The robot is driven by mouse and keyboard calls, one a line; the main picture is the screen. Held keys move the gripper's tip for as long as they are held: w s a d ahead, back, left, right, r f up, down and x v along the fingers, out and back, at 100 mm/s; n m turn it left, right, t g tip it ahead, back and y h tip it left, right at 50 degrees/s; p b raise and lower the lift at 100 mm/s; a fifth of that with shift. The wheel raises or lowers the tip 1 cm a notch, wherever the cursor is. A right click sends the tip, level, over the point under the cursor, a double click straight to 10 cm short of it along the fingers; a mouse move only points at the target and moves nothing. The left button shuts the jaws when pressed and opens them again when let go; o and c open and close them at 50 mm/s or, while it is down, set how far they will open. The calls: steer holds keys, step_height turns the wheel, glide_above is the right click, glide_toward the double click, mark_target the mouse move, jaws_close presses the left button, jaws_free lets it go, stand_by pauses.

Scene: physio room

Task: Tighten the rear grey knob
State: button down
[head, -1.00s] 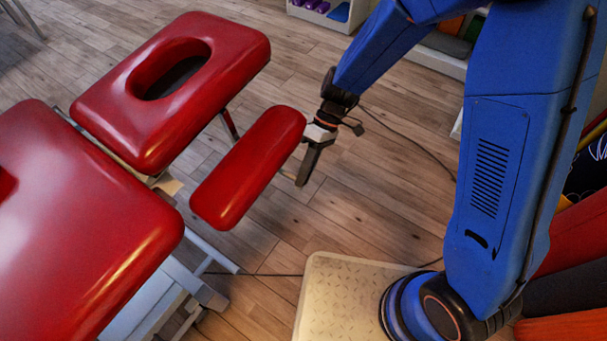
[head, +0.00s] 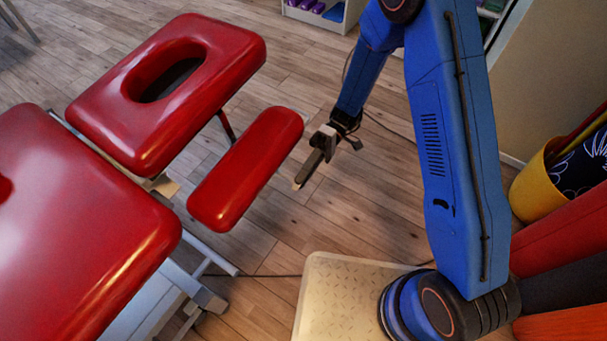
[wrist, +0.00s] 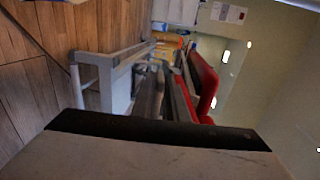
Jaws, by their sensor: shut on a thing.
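My gripper (head: 311,168) is beside the right end of the narrow red armrest pad (head: 246,168) in the head view, with its fingers slanting down to the left. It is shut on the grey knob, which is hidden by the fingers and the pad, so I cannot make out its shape. In the wrist view, the dark edge of my gripper (wrist: 150,130) fills the bottom. The pale table frame (wrist: 122,62) and a red cushion (wrist: 205,85) show beyond it.
The red headrest (head: 125,130) with its oval hole and the main red cushion (head: 80,230) are at left. A pale textured platform (head: 345,290) lies at the bottom. A yellow bin (head: 535,190) and coloured rolls stand at right. Wooden floor (head: 365,200) is open near the gripper.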

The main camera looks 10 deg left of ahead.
steer(key=shift+f, duration=0.1)
stand_by(0.3)
steer(key=shift+g, duration=0.3)
steer(key=c, duration=1.8)
jaws_free()
steer(key=shift+d, duration=0.1)
steer(key=shift+o, duration=0.2)
steer(key=v, duration=1.7)
steer(key=shift+w, duration=0.2)
steer(key=shift+d, duration=0.1)
